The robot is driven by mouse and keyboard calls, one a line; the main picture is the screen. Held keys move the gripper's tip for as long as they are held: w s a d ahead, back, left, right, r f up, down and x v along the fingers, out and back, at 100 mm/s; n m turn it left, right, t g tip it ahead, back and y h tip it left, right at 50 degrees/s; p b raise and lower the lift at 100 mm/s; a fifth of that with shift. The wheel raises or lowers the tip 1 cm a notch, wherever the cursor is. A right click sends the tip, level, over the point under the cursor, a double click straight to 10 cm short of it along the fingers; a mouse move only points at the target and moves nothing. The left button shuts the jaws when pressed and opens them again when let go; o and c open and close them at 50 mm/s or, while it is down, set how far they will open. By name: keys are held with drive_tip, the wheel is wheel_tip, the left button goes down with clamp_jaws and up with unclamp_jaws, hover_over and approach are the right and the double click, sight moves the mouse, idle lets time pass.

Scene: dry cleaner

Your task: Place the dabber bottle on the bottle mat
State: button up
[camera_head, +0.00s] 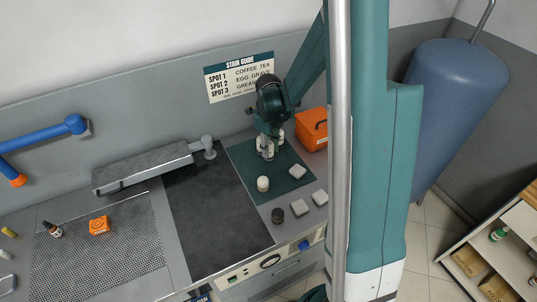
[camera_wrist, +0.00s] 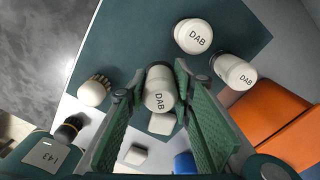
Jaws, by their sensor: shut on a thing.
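A white dabber bottle (camera_wrist: 159,94) marked DAB is between the two green fingers of my gripper (camera_wrist: 157,99) in the wrist view. The fingers are shut on it. In the head view, my gripper (camera_head: 267,146) is over the back part of the dark green bottle mat (camera_head: 244,158), which also shows in the wrist view (camera_wrist: 130,42). Two more white DAB bottles stand beyond the held one in the wrist view, one on the mat (camera_wrist: 193,36) and one near its edge (camera_wrist: 235,72). I cannot tell whether the held bottle touches the mat.
A pale brush (camera_head: 263,184) and a white block (camera_head: 298,171) are on the mat's front part. Another white block (camera_head: 320,197) and a dark brush (camera_head: 277,215) lie in front. An orange box (camera_head: 313,128) stands right of the mat. The dark board (camera_head: 205,215) is clear.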

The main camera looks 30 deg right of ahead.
drive_tip(key=shift+f, duration=1.75)
drive_tip(key=shift+f, duration=0.2)
drive_tip(key=o, duration=0.9)
drive_tip(key=shift+r, duration=0.1)
drive_tip(key=shift+r, duration=0.2)
drive_tip(key=shift+r, duration=5.9)
drive_tip(key=shift+r, duration=0.1)
